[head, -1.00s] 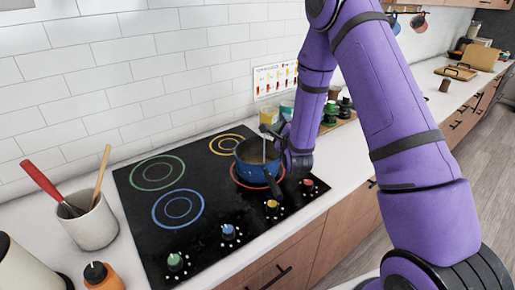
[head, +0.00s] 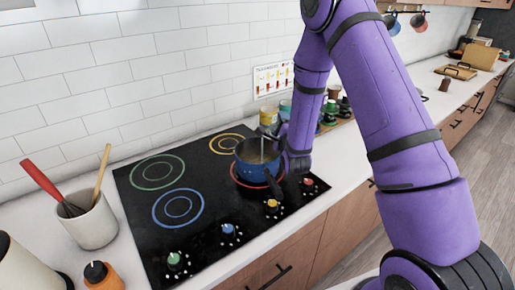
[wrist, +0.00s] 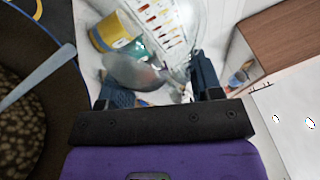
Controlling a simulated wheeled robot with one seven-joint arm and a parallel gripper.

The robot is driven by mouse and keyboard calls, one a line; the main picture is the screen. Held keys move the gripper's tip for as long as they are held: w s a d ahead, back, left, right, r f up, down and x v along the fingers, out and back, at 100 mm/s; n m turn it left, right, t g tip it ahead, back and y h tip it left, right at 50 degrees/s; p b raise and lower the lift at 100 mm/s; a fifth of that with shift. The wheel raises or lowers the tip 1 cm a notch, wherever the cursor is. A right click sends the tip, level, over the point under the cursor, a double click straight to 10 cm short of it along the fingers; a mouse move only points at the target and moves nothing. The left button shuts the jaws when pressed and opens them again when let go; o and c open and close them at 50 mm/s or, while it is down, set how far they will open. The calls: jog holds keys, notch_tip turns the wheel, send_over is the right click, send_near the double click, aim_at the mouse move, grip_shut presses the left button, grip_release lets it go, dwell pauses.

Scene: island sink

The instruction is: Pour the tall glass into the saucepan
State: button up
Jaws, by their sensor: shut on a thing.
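The blue saucepan (head: 250,172) sits on the red-ringed burner at the right of the cooktop, its dark handle toward the front. In the wrist view the saucepan (wrist: 62,30) fills the left edge, with brown speckled contents and a light grey utensil-like strip across it. My gripper (wrist: 160,85) is shut on the tall glass (wrist: 165,62), which is clear and hard to make out. The glass is just right of the saucepan rim in that view; its exact tilt and contents I cannot tell. In the head view my gripper (head: 287,140) is beside the pan's right rim.
A yellow can (head: 269,117) and green-lidded jars (head: 329,112) stand behind my gripper by the wall. A chart (head: 274,78) leans on the tiles. The cooktop's left burners are clear.

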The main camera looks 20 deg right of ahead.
jog(key=shift+s+a+r+n, duration=0.1)
jog(key=shift+a+r+n, duration=0.1)
jog(key=shift+a+n, duration=0.1)
jog(key=shift+a+r+n+t+y, duration=0.25)
jog(key=shift+r+n+t, duration=0.45)
jog(key=shift+n, duration=0.5)
dwell(0.3)
jog(key=shift+f, duration=0.1)
